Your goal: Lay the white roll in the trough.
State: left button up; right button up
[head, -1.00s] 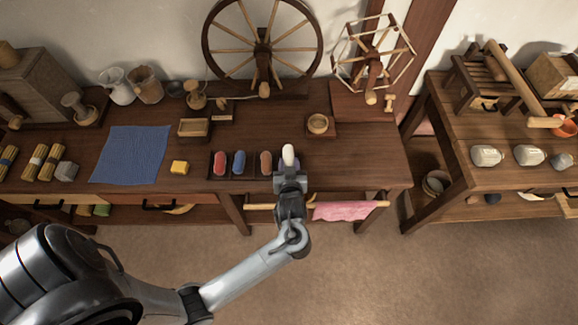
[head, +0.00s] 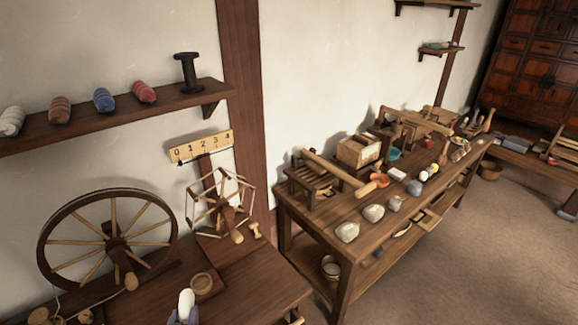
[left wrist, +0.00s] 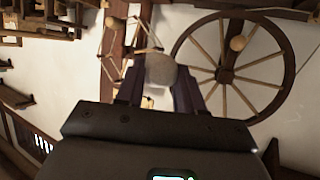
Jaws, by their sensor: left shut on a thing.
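Most of my left arm is out of the head view. I cannot make out for sure which thing is the trough. My right gripper is in neither view.
A spinning wheel (head: 115,243) and a yarn winder (head: 219,203) stand at the back of the near table. A wall shelf (head: 120,115) holds coloured rolls and a dark spool. A second table (head: 325,222) at the right bears stones, a wooden frame and a box (head: 359,151).

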pick_arm(q)
jog(key=s+d+r+m+h, duration=0.1)
jog(key=d+r+m+h, duration=0.3)
jog(key=d, duration=0.3)
notch_tip(320, 180, up, 28)
jog(key=s+r+p, duration=0.1)
jog(key=s+p, duration=0.1)
jog(key=p, duration=3.6)
jog(key=s+a+f+n+g+y+b, duration=0.1)
jog(key=a+f+n+y+b, duration=0.25)
jog(key=a+f+b, duration=0.4)
jog(key=a+f+n+y+b, duration=0.35)
jog(key=f+b, duration=0.45)
jog(key=f, duration=0.5)
jog(key=w+f+n+g+y+b, duration=0.1)
jog(key=w+f+b, duration=0.1)
jog(key=f+b, duration=0.9)
jog(key=w+d+f+n+g+y+b, duration=0.1)
jog(key=w+f+b, duration=0.1)
jog(key=f+b, duration=1)
jog(key=shift+b, duration=1.45)
jog(key=shift+d, duration=0.15)
